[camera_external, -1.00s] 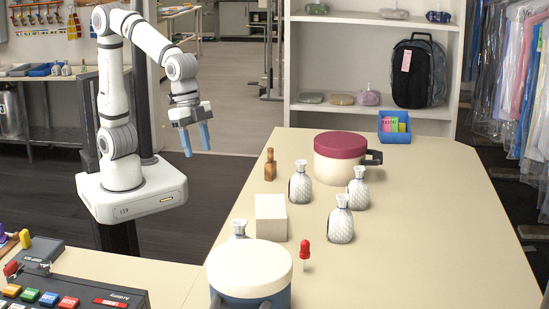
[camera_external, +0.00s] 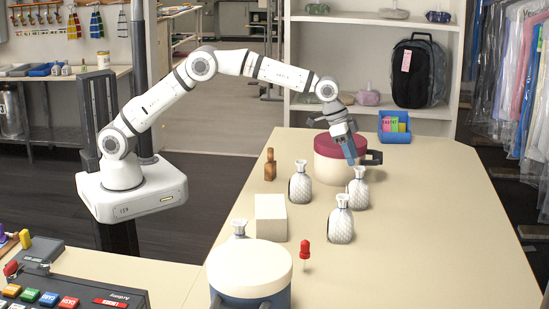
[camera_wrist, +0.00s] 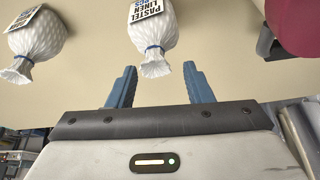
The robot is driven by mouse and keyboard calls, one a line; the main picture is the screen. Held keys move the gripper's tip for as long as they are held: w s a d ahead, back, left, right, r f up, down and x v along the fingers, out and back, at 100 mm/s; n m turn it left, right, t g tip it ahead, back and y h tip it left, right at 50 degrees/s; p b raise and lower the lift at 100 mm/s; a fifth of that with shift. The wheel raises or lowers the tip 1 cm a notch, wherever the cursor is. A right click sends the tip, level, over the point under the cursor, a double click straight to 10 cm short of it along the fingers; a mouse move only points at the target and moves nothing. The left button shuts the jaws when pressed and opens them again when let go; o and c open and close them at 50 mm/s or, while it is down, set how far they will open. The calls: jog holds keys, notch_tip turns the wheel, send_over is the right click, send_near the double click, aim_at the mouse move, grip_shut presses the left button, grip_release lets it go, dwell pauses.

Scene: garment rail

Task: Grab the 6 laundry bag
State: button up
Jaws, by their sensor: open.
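Several white quilted laundry bags with blue ties stand on the table: one left of the pot's front (camera_external: 300,187), one in front of the pot (camera_external: 358,192), one nearer (camera_external: 341,225), and one mostly hidden (camera_external: 239,229) behind the cream-lidded pot. My gripper (camera_external: 354,152) is over the right side of the maroon-lidded pot, pointing down, apparently just above the bag in front of it. In the wrist view my gripper (camera_wrist: 159,68) is open and empty. Another bag (camera_wrist: 35,40) is at left.
The maroon-lidded pot (camera_external: 328,166) with a dark handle is close to my gripper. A blue bin (camera_external: 394,130) is behind. The table's right side is clear.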

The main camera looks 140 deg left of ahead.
aim_at(358, 184)
jog(key=p+x, duration=0.1)
jog(key=x, duration=0.3)
jog(key=p+x, duration=0.1)
jog(key=x, duration=0.2)
jog(key=shift+w+d+p, duration=0.25)
jog(key=shift+w+p, duration=0.1)
grip_shut()
